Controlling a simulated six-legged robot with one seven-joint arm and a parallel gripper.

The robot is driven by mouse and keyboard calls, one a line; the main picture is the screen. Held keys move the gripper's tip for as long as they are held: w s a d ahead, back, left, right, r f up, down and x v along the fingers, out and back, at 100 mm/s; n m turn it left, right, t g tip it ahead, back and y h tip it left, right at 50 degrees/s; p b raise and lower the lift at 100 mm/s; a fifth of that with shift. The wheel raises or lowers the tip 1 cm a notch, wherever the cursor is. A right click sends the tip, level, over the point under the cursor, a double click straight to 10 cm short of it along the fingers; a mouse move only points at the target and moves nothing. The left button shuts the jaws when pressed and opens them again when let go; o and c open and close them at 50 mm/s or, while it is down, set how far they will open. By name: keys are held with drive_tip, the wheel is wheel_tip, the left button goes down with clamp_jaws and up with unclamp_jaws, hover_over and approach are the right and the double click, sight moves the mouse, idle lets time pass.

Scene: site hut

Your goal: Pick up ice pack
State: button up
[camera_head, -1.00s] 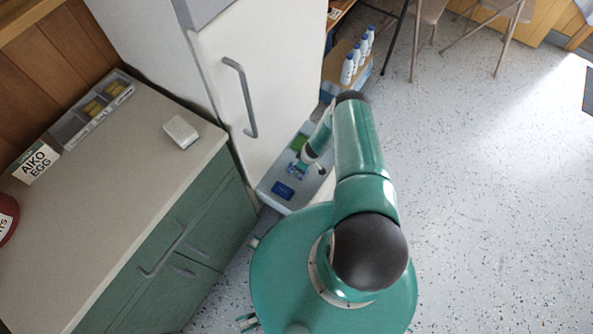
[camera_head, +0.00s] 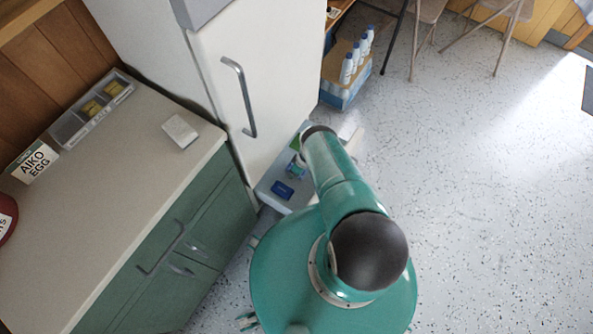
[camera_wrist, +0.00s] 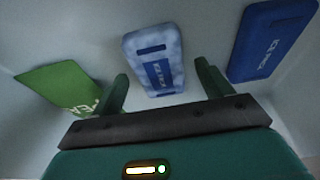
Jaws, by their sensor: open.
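Two ice packs lie in a pale grey drawer or bin (camera_head: 268,196) at the foot of the white fridge. One is mottled light blue with a dark blue label (camera_wrist: 152,52); the other is plain dark blue (camera_wrist: 268,40) with white lettering, and it also shows in the head view (camera_head: 282,190). My gripper (camera_wrist: 163,84) is open and empty. In the wrist view its fingers are on either side of the near end of the light blue pack, with no clear contact. In the head view my arm hides most of the gripper.
A green packet (camera_wrist: 62,88) lies left of the light blue pack in the wrist view. The fridge door (camera_head: 270,85) rises beside the drawer, and a green cabinet (camera_head: 165,250) stands to the left. A crate of white bottles (camera_head: 345,90) is behind. Floor to the right is clear.

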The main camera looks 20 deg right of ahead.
drive_tip(key=c, duration=1.1)
drive_tip(key=shift+c, duration=0.2)
drive_tip(key=shift+r, duration=0.1)
drive_tip(key=shift+v, duration=0.8)
wheel_tip(320, 180, up, 8)
drive_tip(key=shift+w+r, duration=0.15)
drive_tip(key=shift+w, duration=0.05)
